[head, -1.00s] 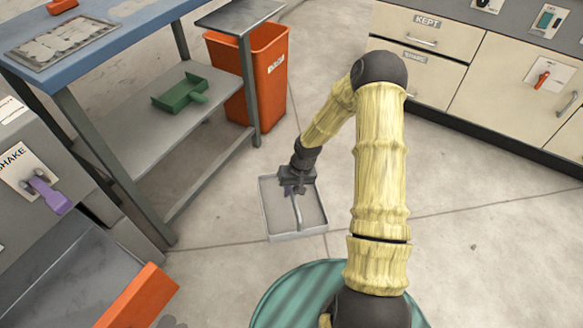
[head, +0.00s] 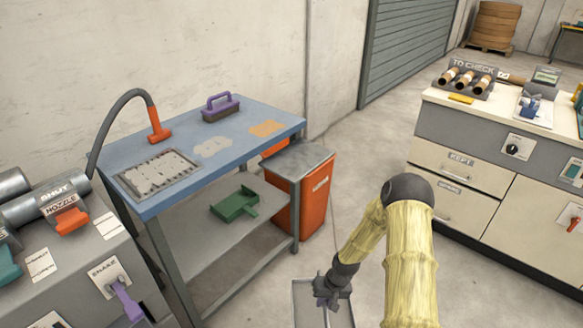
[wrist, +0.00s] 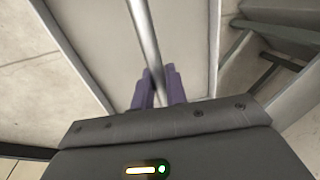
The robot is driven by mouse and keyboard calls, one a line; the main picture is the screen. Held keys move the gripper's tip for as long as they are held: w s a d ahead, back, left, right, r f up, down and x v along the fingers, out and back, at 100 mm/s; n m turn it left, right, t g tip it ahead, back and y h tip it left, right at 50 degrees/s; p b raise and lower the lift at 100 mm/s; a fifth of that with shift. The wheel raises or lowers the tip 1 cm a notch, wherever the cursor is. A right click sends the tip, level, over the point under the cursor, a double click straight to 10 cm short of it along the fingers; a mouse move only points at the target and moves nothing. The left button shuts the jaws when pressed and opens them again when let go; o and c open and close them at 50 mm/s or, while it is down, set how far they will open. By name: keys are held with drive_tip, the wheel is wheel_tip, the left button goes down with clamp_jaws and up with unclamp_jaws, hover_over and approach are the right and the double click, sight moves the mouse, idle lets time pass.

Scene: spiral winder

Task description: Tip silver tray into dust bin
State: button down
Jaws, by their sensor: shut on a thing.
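The silver tray (head: 302,312) is in my gripper (head: 328,300), low in the head view, and its lower part is cut off by the picture edge. In the wrist view my gripper's purple fingers (wrist: 160,92) are shut on the tray's rod-like handle (wrist: 146,40), with the flat tray floor (wrist: 90,50) behind it. The tray floor I can see looks bare. The dust bin is probably the orange bin (head: 318,200), standing beyond the tray at the right end of the blue table.
The blue-topped table (head: 225,150) has a low shelf with a green scoop (head: 236,205). A grey machine with a purple lever (head: 125,298) stands at the left. Cream cabinets (head: 470,190) stand at the right. The floor between bin and cabinets is clear.

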drive_tip(key=s+r+p, duration=0.3)
drive_tip(key=r+p, duration=1.2)
drive_tip(key=p, duration=0.6)
drive_tip(key=shift+s+d, duration=0.2)
drive_tip(key=shift+d, duration=0.1)
